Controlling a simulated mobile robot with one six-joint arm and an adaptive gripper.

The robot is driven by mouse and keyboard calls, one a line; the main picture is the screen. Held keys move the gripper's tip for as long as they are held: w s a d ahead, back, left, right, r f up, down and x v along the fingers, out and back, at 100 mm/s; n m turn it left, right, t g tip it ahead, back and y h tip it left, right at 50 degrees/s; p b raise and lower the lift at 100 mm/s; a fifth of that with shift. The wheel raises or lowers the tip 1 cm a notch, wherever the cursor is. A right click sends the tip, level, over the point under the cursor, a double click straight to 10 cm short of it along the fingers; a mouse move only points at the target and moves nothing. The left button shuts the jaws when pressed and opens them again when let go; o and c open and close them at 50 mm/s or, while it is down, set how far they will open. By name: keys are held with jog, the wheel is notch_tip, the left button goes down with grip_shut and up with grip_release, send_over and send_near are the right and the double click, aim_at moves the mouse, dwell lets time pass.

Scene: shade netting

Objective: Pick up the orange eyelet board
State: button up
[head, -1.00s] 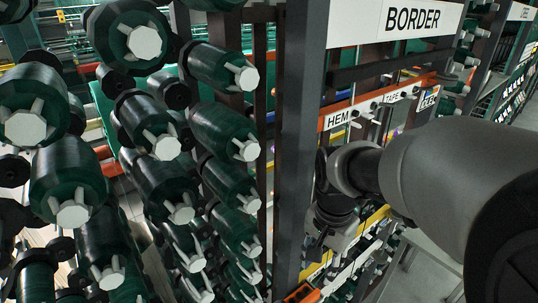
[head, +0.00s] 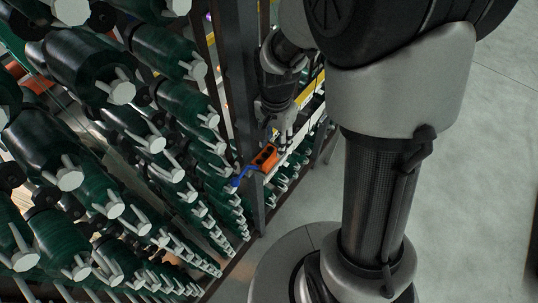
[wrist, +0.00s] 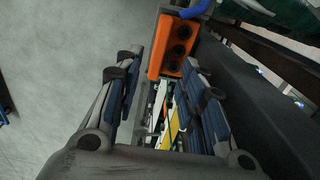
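The orange eyelet board (head: 264,157) is a small block with dark round holes, at the end of a rack beside a dark post. In the wrist view the orange eyelet board (wrist: 172,48) is just beyond my fingertips, between their lines, with its row of holes facing up. A blue cord-like piece (head: 240,177) is at its end and also shows in the wrist view (wrist: 196,8). My gripper (head: 281,132) is above and close to the board in the head view. In the wrist view my gripper (wrist: 160,77) is open, with nothing between the fingers.
A dark upright post (head: 243,110) stands left of my gripper. Racks of green netting rolls (head: 150,130) with pale end caps fill the left. A dark beam (wrist: 250,105) runs close to the right finger in the wrist view. Grey floor (head: 490,170) is clear on the right.

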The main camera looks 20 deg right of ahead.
aim_at(274, 154)
jog(key=f, duration=0.2)
jog(key=f+b, duration=0.1)
jog(key=f, duration=0.1)
jog(key=shift+s, duration=0.35)
jog(key=shift+w+f, duration=0.1)
jog(key=shift+f, duration=0.45)
jog(key=shift+c, duration=0.2)
grip_shut()
